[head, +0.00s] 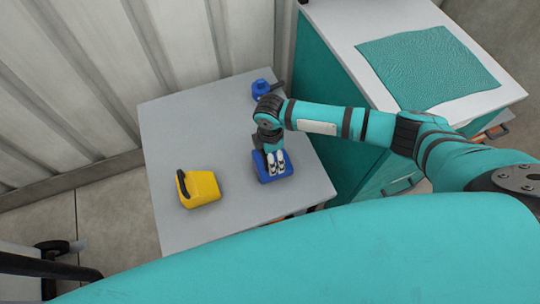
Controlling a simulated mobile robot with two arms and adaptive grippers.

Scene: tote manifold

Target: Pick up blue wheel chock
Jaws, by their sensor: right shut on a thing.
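The blue wheel chock (272,175) is on the grey table, near its right front part. My right gripper (275,168) points down over it and is shut on it, with its light fingertips against the blue surface. The gripper covers the chock's middle, and its edges show around the fingers. I cannot tell whether the chock still touches the table. My left gripper is not in view.
The grey table (172,136) also holds a yellow jug (203,188) at the left and a blue tool with a dark end (262,89) at the back. A teal cabinet (335,125) with a teal mat (425,68) stands at the right. A ribbed wall (95,70) stands behind.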

